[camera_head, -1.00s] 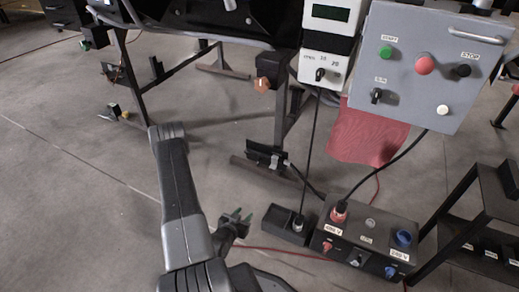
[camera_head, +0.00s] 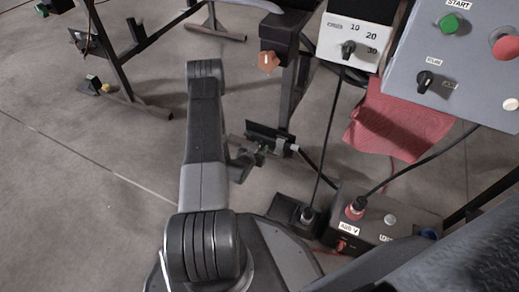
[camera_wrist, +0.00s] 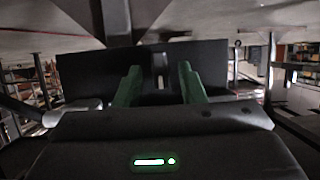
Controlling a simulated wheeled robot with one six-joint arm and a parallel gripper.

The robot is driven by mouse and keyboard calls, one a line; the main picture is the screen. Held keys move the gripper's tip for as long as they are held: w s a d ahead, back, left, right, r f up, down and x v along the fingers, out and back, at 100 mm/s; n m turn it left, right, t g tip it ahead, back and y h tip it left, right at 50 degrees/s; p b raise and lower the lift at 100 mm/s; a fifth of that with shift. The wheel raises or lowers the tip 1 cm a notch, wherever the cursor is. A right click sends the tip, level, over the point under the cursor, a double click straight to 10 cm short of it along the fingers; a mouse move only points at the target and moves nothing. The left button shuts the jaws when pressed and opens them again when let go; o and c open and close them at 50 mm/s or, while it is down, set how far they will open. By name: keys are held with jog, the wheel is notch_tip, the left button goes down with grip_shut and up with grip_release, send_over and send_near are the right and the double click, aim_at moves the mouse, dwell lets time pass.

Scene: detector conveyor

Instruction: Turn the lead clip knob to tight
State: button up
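A dark upright plate (camera_head: 271,135) with a pale connector on its right stands low by the conveyor leg; I take it for the lead clip. In the wrist view the dark plate (camera_wrist: 95,70) fills the middle. A narrow pale upright part, which looks like the knob (camera_wrist: 160,70), shows at its centre. My gripper (camera_wrist: 160,82) is open, its two green fingers on either side of that part. I cannot tell whether they touch it.
Cables hang nearby. A grey control panel (camera_head: 470,60) is at upper right.

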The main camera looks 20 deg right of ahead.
jog(key=shift+w+d, duration=0.15)
jog(key=shift+d, duration=0.05)
grip_shut()
